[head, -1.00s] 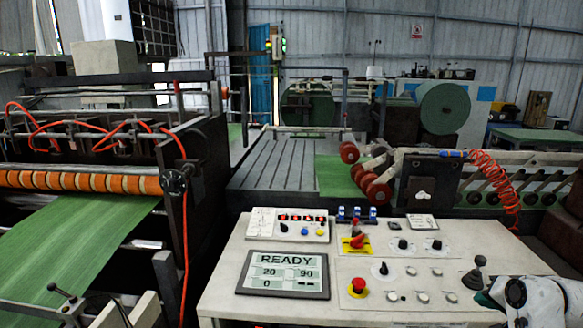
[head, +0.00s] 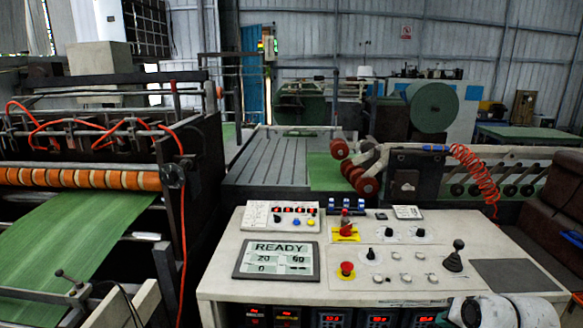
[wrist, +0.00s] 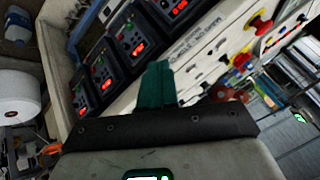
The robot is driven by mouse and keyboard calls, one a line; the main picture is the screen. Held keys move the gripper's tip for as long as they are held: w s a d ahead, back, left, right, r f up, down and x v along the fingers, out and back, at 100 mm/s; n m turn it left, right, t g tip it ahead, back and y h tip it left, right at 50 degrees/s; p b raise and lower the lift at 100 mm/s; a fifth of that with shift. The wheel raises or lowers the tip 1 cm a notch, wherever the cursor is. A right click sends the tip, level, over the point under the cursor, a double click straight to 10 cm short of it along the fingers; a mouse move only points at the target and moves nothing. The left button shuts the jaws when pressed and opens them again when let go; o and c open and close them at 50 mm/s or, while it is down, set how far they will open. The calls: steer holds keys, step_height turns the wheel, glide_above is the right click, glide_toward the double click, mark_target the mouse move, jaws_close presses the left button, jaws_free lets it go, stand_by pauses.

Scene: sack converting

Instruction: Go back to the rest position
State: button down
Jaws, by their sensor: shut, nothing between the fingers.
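My gripper shows in the wrist view as two dark green fingers (wrist: 157,86) pressed together, with nothing between them. They point toward the front of the control desk, where it appears tilted. In the head view my white wrist is at the bottom right, low in front of the desk's near edge, and the fingers are mostly cut off by the frame. The control desk (head: 214,282) carries a black joystick (head: 454,257), standing upright and clear of my gripper. A display (head: 277,260) on the desk reads READY, with 20, 90 and 0 beneath.
Red-digit meters (head: 332,318) line the desk front and show close in the wrist view (wrist: 130,42). A red emergency button (head: 346,270) sits on the desk top. A white spool (wrist: 18,98) is at the wrist view's left. A green web (head: 70,240) runs at the left.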

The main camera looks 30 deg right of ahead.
steer(key=s+a+f+n+g+y, duration=0.1)
steer(key=s+a+f+n, duration=0.15)
steer(key=a+f, duration=0.45)
steer(key=s+a+f+n+g+y, duration=0.2)
steer(key=a+n, duration=0.1)
steer(key=a, duration=0.8)
steer(key=s+a+f+n+g, duration=0.1)
steer(key=s+a+f+n, duration=0.1)
steer(key=s, duration=0.4)
steer(key=s+a+f+n+g+b, duration=0.1)
steer(key=s+a+f+n+g, duration=0.1)
steer(key=s+a, duration=0.5)
steer(key=shift+s+f+n+g+h, duration=0.3)
steer(key=shift+f+n, duration=0.15)
steer(key=shift+n, duration=0.5)
steer(key=shift+a, duration=0.1)
